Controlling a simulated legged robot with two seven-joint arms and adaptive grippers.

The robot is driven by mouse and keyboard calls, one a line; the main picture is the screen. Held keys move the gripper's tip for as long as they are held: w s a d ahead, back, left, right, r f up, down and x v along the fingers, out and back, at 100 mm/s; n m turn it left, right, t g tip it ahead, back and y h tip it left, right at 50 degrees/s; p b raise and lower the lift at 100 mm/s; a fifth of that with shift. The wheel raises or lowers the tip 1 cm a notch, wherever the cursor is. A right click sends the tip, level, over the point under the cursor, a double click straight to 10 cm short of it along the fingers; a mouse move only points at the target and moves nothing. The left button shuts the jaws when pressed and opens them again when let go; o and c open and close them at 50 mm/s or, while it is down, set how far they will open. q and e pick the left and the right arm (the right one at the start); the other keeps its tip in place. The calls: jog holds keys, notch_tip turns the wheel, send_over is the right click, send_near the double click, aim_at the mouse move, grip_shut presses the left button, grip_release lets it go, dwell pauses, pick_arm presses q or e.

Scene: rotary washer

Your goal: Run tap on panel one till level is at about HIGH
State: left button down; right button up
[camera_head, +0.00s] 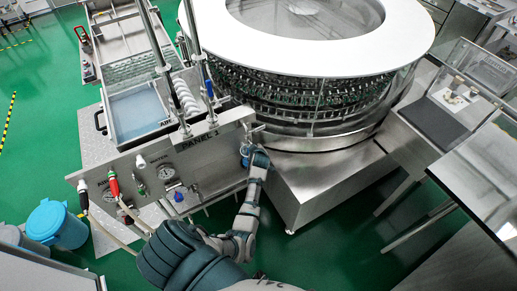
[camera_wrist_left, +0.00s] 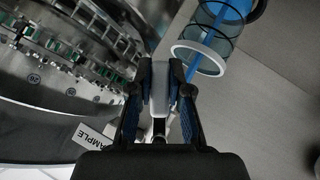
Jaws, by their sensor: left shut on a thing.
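Panel one (camera_head: 205,150), a metal plate marked "PANEL 1", runs across the middle left of the head view. It carries gauges (camera_head: 166,172), a red-handled fitting (camera_head: 113,186) and a blue knob (camera_head: 178,197). My left gripper (camera_head: 248,150) is at the panel's right end, beside the round washer. In the left wrist view the gripper (camera_wrist_left: 160,75) is shut on a pale grey lever (camera_wrist_left: 160,98). A white label (camera_wrist_left: 92,137) reading "AMPLE", its first part hidden, is beside the fingers. I cannot read a level or a HIGH mark. My right gripper is not in view.
The large washer (camera_head: 300,38) with its white ring stands behind the gripper. A clear tube with blue inside (camera_wrist_left: 215,45) is close to the fingers' right. A basin (camera_head: 138,110) is behind the panel; a blue bin (camera_head: 58,226) stands left. Steel tables fill the right.

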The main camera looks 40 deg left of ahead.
pick_arm(q)
jog(key=shift+a+r, duration=0.35)
jog(key=shift+r, duration=0.05)
jog(key=c, duration=1.1)
grip_release()
jog(key=shift+f, duration=0.25)
jog(key=shift+a, duration=0.1)
jog(key=shift+s+d+r, duration=0.15)
jog(key=shift+s+d, duration=0.05)
jog(key=shift+d, duration=0.15)
jog(key=v, duration=1.1)
jog(key=shift+s+a, duration=0.15)
